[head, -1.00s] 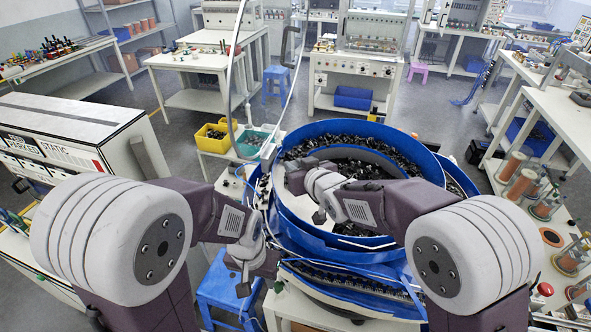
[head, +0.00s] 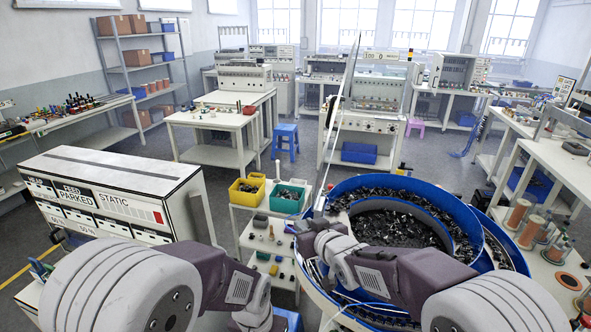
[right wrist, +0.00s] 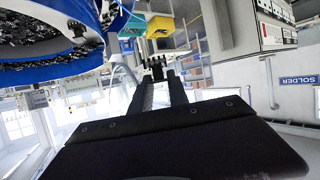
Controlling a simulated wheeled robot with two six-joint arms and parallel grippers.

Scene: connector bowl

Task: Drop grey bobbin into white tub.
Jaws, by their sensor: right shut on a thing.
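My right gripper (head: 294,228) is at the left rim of the blue feeder bowl, to the right of the small white cart. In the right wrist view my right gripper (right wrist: 156,68) is shut, with a small dark thing at its fingertips. It is too small and dark to tell whether this is the grey bobbin. I cannot make out a white tub in either view. My left arm comes in at the lower left of the head view, and its gripper is below the picture edge.
The blue feeder bowl (head: 468,233) holds many dark connectors. The white cart (head: 244,241) carries a yellow bin (head: 247,189), a green bin (head: 287,197) and several small parts on a lower shelf. A white feed box (head: 110,187) stands at left.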

